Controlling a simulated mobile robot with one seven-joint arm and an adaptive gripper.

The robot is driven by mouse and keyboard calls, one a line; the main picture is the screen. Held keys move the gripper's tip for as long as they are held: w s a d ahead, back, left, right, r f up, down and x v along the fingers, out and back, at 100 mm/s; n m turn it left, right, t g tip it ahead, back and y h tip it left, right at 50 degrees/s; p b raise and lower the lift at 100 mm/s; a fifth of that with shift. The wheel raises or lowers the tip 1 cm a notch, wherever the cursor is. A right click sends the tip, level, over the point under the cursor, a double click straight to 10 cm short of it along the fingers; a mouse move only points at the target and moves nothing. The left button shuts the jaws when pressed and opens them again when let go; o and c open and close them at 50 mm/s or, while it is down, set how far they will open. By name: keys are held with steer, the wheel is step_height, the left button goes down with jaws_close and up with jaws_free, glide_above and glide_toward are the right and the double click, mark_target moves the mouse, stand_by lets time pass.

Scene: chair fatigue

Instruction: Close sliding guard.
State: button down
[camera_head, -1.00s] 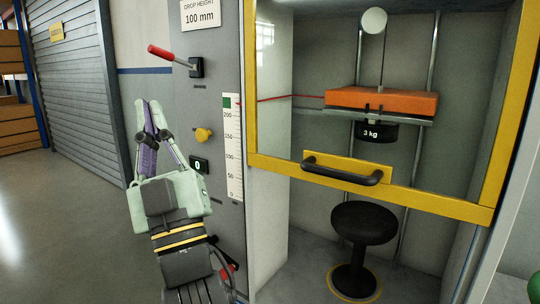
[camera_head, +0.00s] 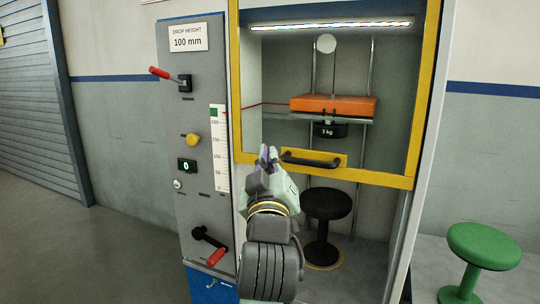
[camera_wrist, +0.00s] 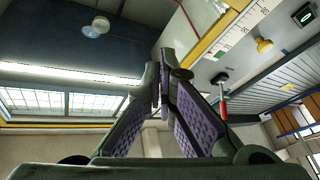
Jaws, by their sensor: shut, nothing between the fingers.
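The sliding guard (camera_head: 385,178) is a clear panel in a yellow frame on the test cabinet. Its lower bar hangs partway up the opening, leaving a gap below it where the black stool shows. A black bar handle (camera_head: 312,160) is fixed to the lower bar. My gripper (camera_head: 267,152) is shut and empty, just left of the handle in the head view. I cannot tell whether it touches the guard. In the wrist view the purple-padded fingers (camera_wrist: 163,80) meet at their tips, and the handle is not visible there.
A grey control panel (camera_head: 205,75) with a red lever, yellow knob and red-gripped crank (camera_head: 213,249) stands left of the guard. Inside are an orange block (camera_head: 333,106), a 3 kg weight and a black stool (camera_head: 326,205). A green stool (camera_head: 484,245) stands at right.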

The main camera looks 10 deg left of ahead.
steer(key=d+p+x, duration=0.1)
steer(key=p+x, duration=0.2)
steer(key=x, duration=0.6)
steer(key=shift+s+d+f, duration=0.1)
steer(key=shift+d+f, duration=0.1)
steer(key=shift+f, duration=0.7)
steer(key=shift+s+d+f, duration=0.1)
steer(key=shift+d+f, duration=0.1)
steer(key=shift+f, duration=0.75)
